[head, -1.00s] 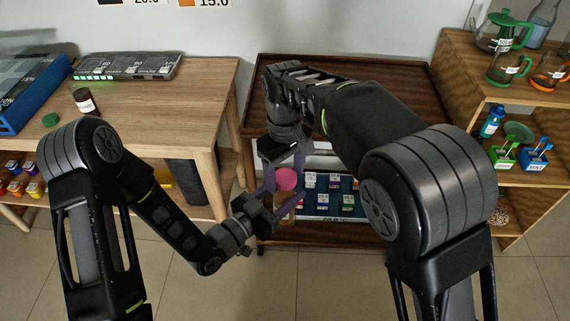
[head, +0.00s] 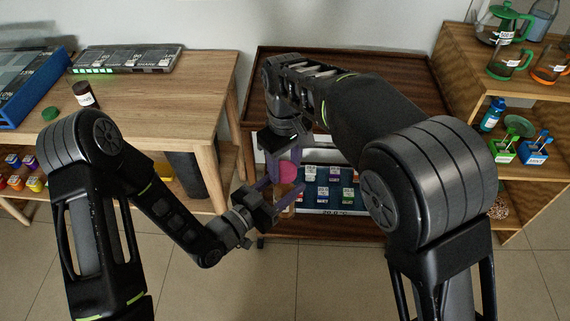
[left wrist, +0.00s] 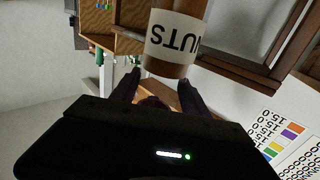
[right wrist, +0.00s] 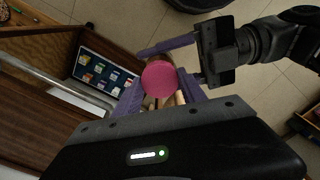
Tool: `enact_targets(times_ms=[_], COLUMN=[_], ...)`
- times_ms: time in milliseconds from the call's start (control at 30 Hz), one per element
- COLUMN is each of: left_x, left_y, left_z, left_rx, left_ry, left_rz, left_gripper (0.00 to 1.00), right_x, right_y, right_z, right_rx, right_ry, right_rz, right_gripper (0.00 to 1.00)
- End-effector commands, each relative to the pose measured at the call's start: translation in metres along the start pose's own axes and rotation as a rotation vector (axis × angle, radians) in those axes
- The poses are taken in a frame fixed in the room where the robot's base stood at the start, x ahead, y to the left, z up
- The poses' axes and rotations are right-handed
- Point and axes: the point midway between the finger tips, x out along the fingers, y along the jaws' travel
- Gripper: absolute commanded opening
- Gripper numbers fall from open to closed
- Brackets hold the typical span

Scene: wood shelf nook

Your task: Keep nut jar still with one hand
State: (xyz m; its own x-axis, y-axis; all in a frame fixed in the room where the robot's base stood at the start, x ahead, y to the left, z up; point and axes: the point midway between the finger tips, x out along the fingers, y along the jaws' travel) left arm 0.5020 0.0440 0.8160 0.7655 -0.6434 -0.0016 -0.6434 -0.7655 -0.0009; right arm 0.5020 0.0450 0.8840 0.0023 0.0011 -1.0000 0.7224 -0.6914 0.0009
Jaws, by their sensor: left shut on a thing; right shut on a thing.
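The nut jar has a round pink lid (head: 288,172) and a brown body; its white label (left wrist: 174,36) reads part of "NUTS" upside down in the left wrist view. My left gripper (head: 278,188) reaches in from the left and is shut around the jar body (left wrist: 163,69). My right gripper (head: 289,158) comes from above and is shut on the lid, which also shows between its purple fingers in the right wrist view (right wrist: 158,78). In the head view, the grippers hide much of the jar.
A dark wooden cabinet (head: 400,65) with a shelf of small labelled packets (head: 335,192) stands behind the jar. A wooden shelf (head: 540,85) with glass jugs is at right.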

Motion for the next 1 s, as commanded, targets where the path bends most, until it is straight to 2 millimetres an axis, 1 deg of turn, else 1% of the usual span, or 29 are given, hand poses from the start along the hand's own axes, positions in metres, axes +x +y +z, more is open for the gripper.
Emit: enact_targets(times_ms=[267,300,600,867,1000], left_x=[0.0001,0.0001,0.0001,0.0002,0.0002], left_y=[0.0000,0.0000,0.0000,0.0000,0.0000], left_z=[-0.0006,-0.0006,-0.0007,-0.0007,-0.0008], left_rx=[0.000,0.000,0.000,0.000,0.000], left_ry=[0.002,0.002,0.002,0.002,0.002], left_rz=[0.000,0.000,0.000,0.000,0.000], left_gripper=[0.00,0.00,0.00,0.00,0.00], right_x=[-0.0002,-0.0002,-0.0002,-0.0008,-0.0084], right_y=[0.0005,0.0005,0.0003,0.0002,0.0003], right_z=[0.0000,0.0000,0.0000,-0.0001,-0.0003], right_rx=[0.013,0.013,0.012,0.012,0.012], right_ry=[0.000,0.000,0.000,0.000,0.001], right_rz=[0.001,0.001,0.000,0.000,0.000], right_gripper=[0.00,0.49,0.73,0.73,0.73])
